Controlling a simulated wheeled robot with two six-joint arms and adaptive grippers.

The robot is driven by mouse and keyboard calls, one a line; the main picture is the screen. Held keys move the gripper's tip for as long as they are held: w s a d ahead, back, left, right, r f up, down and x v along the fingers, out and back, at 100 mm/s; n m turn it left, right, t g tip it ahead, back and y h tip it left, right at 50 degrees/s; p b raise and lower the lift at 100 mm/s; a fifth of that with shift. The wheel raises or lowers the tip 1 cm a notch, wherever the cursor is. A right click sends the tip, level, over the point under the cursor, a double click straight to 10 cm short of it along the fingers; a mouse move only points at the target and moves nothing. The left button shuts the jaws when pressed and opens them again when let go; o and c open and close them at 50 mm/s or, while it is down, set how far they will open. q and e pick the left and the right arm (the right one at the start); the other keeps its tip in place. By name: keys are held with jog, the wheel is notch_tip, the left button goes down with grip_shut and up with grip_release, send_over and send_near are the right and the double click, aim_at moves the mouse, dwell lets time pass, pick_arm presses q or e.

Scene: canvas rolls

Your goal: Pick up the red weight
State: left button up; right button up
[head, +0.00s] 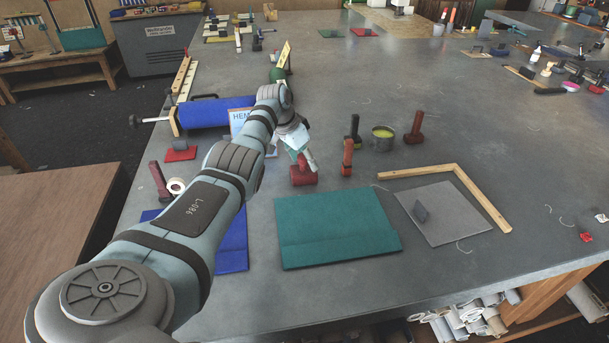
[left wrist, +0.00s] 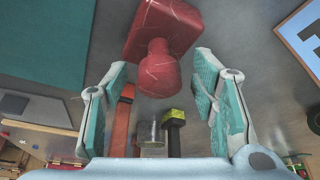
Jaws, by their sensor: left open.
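The red weight (head: 304,175) stands on the grey table just behind the green cloth, a blocky body with a rounded knob. In the left wrist view the red weight (left wrist: 165,35) fills the top middle, its knob pointing towards my palm. My left gripper (head: 304,157) is at the weight in the head view, partly covering its top. In the left wrist view the left gripper (left wrist: 160,72) is open, one finger pad on each side of the knob, with visible gaps. My right gripper is not in view.
An orange-red tool (head: 347,158), a black-and-green one (head: 354,131) and a tin (head: 383,138) stand close by on the right. A green cloth (head: 335,228) lies in front, a blue roll (head: 215,112) behind left. A wooden L-shaped strip (head: 482,197) lies right.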

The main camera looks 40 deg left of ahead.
pick_arm(q)
jog(key=shift+s+a+r, duration=0.1)
jog(key=shift+s+a, duration=0.15)
jog(key=shift+a, duration=0.1)
jog(key=shift+w+d+r, duration=0.1)
jog(key=shift+w+d, duration=0.1)
jog(key=shift+d, duration=0.2)
jog(key=c, duration=1.2)
jog(key=shift+c, duration=0.3)
jog(key=shift+a, duration=0.15)
